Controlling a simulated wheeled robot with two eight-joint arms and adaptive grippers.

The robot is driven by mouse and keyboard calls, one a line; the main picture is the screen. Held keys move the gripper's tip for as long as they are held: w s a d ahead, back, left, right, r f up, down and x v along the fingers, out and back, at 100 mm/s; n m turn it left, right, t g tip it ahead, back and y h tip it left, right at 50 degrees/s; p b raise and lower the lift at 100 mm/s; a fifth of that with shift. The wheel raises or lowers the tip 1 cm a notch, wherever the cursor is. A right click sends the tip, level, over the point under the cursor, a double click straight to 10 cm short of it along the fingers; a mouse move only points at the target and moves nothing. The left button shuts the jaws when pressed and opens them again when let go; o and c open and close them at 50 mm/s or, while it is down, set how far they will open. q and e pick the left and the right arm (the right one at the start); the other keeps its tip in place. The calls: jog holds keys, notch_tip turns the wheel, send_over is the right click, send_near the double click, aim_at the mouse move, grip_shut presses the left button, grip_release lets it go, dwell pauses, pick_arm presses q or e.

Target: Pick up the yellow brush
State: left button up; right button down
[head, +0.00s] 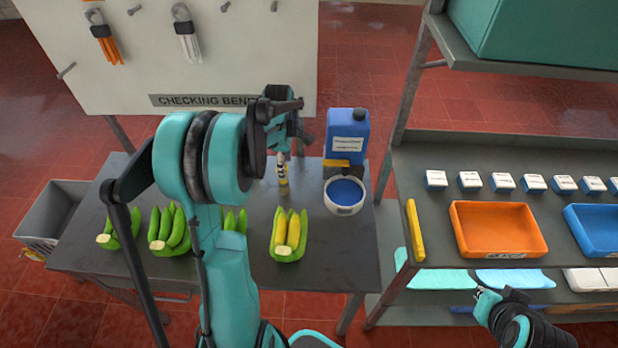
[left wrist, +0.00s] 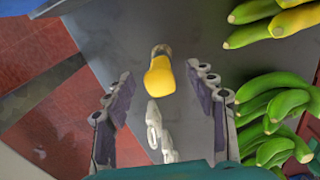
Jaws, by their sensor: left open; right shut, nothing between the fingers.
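A small yellow object with a dark band and a pale end, which I take to be the yellow brush (head: 283,181), is on the grey bench behind the banana bunches. In the left wrist view a rounded yellow part of it (left wrist: 159,77) shows between the fingers, with a pale piece below it; how far down it is I cannot tell. My right gripper (head: 483,294) is shut and empty at the lower right, before the shelf.
Several banana bunches (head: 288,236) line the bench's near side. A blue jug (head: 347,131) and a white bowl of blue liquid (head: 344,208) stand to the right. The shelf holds an orange tray (head: 498,229) and a yellow bar (head: 415,230). Tools hang on the board (head: 240,60).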

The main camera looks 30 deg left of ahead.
pick_arm(q)
jog(key=shift+w+a+f+n, duration=0.2)
jog(key=shift+f+n, duration=0.1)
jog(key=shift+a+f+n, duration=0.3)
jog(key=shift+a+f, duration=0.15)
jog(key=shift+a, duration=0.05)
jog(key=shift+f+b, duration=0.45)
jog(key=shift+f, duration=1.15)
jog(key=f, duration=0.1)
jog(key=f+b, duration=0.1)
jog(key=f, duration=0.1)
jog(key=shift+s+d+f, duration=0.1)
jog(key=shift+s+f, duration=0.2)
jog(key=shift+f, duration=0.45)
jog(key=shift+r, duration=0.1)
jog(key=shift+c, duration=1.2)
grip_shut()
